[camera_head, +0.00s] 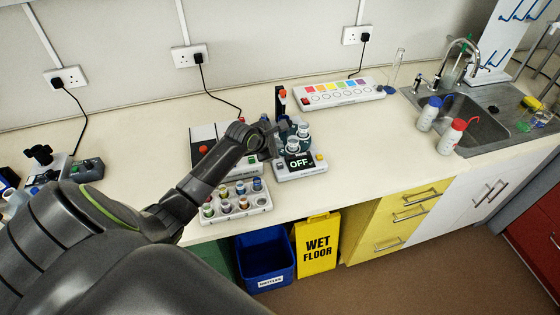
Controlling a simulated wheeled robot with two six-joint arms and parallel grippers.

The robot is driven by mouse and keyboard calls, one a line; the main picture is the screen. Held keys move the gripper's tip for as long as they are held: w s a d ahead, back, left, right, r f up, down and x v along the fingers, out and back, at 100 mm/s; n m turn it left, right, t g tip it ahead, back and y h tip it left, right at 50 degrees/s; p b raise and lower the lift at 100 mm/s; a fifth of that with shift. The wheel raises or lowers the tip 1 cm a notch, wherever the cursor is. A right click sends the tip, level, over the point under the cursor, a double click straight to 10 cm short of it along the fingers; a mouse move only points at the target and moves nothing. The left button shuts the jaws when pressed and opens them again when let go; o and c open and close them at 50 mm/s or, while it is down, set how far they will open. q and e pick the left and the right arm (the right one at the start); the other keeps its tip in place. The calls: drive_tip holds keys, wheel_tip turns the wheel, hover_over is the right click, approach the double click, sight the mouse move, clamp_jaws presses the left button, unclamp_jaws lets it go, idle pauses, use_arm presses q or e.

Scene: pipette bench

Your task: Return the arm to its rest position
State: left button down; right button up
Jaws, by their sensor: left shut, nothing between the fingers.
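My left arm comes in from the lower left and reaches over the bench (340,180). My left gripper (270,133) is at its end, shut and empty, just left of a device with an OFF display (300,163). The gripper is small and partly merges with the dark parts behind it, so I cannot tell whether it touches the device. A white tray with several coloured-capped vials (240,212) lies below the forearm. My right gripper is not in view.
A white-and-dark device (204,140) stands behind the forearm. A strip with coloured squares (335,98) lies at the back. Two wash bottles (451,137) stand by the sink (470,125). A blue bin (264,262) and yellow sign (317,243) are below. The bench's right-middle is clear.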

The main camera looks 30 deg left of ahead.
use_arm(q)
drive_tip(key=shift+f, duration=0.1)
idle(0.3)
drive_tip(key=s+d+f+m+g, duration=0.1)
drive_tip(key=s+d+f+m, duration=0.2)
drive_tip(key=s+m, duration=0.45)
drive_tip(key=s+d+f+m+g, duration=0.25)
drive_tip(key=s+m, duration=0.25)
drive_tip(key=s, duration=0.5)
drive_tip(key=s+d+r+m+g+y, duration=0.1)
drive_tip(key=s+r+m, duration=0.2)
drive_tip(key=s+m, duration=0.55)
drive_tip(key=s+d+r+m+g+y, duration=0.15)
drive_tip(key=s+m, duration=0.35)
drive_tip(key=s, duration=0.7)
wheel_tip(320, 180, down, 33)
drive_tip(key=a+b, duration=0.2)
drive_tip(key=b, duration=0.6)
drive_tip(key=s+d+f+g+b, duration=0.1)
drive_tip(key=s+f+b, duration=0.2)
drive_tip(key=s+f, duration=0.4)
drive_tip(key=s+f+g+b, duration=0.1)
drive_tip(key=s+f+b, duration=0.2)
drive_tip(key=s+f, duration=0.4)
wheel_tip(320, 180, down, 8)
drive_tip(key=shift+s+d+r+n+h, duration=0.1)
drive_tip(key=shift+s+d+n+h, duration=0.2)
drive_tip(key=shift+d+h, duration=0.1)
